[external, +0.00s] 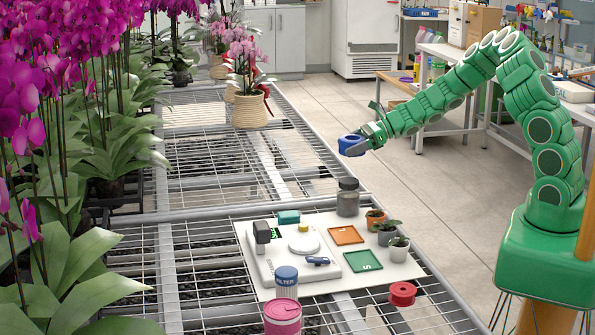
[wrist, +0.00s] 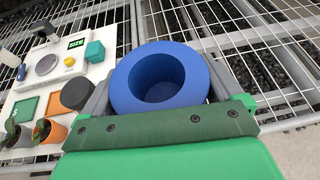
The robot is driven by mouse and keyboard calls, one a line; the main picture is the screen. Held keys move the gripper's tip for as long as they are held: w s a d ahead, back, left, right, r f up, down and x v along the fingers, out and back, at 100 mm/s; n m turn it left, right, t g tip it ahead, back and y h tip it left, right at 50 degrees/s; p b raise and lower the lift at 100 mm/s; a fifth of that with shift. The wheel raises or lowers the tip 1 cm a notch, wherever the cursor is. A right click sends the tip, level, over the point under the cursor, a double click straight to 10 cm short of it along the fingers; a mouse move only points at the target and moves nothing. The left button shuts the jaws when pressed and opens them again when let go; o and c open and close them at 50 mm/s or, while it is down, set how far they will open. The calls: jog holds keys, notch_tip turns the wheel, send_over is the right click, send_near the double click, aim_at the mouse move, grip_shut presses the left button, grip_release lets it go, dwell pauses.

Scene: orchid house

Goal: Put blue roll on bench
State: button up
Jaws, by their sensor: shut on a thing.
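The blue roll (external: 351,145) is a short ring with a hollow centre. My gripper (external: 364,142) is shut on it and holds it in the air above the right edge of the bench (external: 205,200), which has a metal grid top. In the wrist view the blue roll (wrist: 160,77) sits between the two fingers of my gripper (wrist: 158,95), its opening facing the camera. The grid of the bench (wrist: 265,60) shows below and beyond it.
A white board (external: 385,275) holds a device, coloured squares, small potted plants and a dark-lidded jar (external: 348,197). A red roll (external: 402,293) and a pink container (external: 282,317) stand near it. Orchids line the left. The grid behind the jar is mostly clear, up to a potted orchid (external: 249,110).

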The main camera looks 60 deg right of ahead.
send_over(317, 180)
jog(key=s, duration=0.5)
notch_tip(317, 180, down, 4)
jog(key=shift+w+a+f, duration=0.25)
jog(key=shift+w+f, duration=0.95)
jog(key=shift+w+d+f, duration=0.2)
jog(key=shift+w+f, duration=0.95)
jog(key=shift+f, duration=0.25)
jog(key=shift+f, duration=0.1)
jog(key=shift+w+f, duration=0.15)
jog(key=shift+f, duration=1.45)
jog(key=shift+f, duration=0.2)
jog(key=o, duration=0.9)
jog(key=shift+c, duration=0.2)
